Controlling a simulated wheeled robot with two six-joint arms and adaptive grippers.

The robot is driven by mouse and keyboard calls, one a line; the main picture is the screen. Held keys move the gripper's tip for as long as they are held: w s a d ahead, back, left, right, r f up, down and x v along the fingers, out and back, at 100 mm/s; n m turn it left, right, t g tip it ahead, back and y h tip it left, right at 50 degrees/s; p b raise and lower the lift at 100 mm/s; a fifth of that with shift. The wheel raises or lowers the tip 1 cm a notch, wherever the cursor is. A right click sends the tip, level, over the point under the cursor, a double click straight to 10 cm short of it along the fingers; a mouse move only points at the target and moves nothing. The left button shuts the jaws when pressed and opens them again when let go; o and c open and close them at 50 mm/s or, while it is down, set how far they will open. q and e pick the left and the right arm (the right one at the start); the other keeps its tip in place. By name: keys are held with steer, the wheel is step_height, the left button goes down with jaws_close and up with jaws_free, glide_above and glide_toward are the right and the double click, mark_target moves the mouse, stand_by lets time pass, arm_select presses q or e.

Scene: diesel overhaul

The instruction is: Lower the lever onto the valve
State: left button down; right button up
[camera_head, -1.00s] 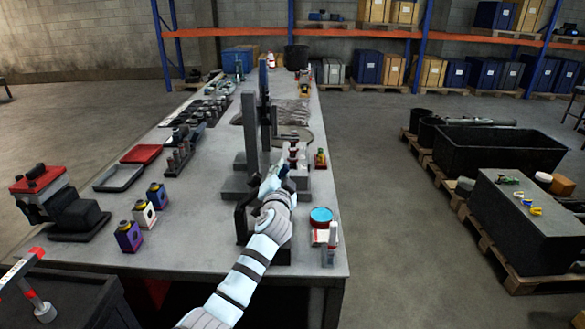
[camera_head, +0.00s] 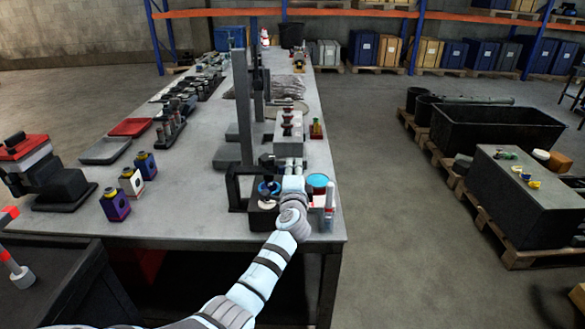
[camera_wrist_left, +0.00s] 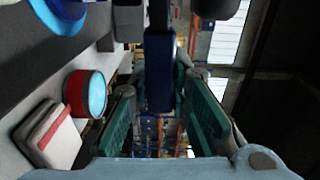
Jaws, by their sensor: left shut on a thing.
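My left gripper (camera_head: 290,167) is at the right side of a black fixture (camera_head: 234,188) near the front of the bench. In the left wrist view its teal fingers (camera_wrist_left: 160,112) are on either side of a dark blue bar (camera_wrist_left: 158,75), which looks like the lever. The gripper is shut on this bar. A blue ring (camera_head: 268,187) is in the fixture, and it also shows at the top left of the wrist view (camera_wrist_left: 62,14). A pale round part (camera_head: 267,203), possibly the valve, sits just in front of the ring. The lever's contact with the valve cannot be told. My right gripper is not in view.
Small bottles (camera_head: 116,203) are at left, with clear bench between.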

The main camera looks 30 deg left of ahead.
arm_select(q)
steer(key=shift+f, duration=0.35)
steer(key=c, duration=1.5)
jaws_free()
steer(key=shift+r, duration=0.1)
steer(key=v, duration=1.2)
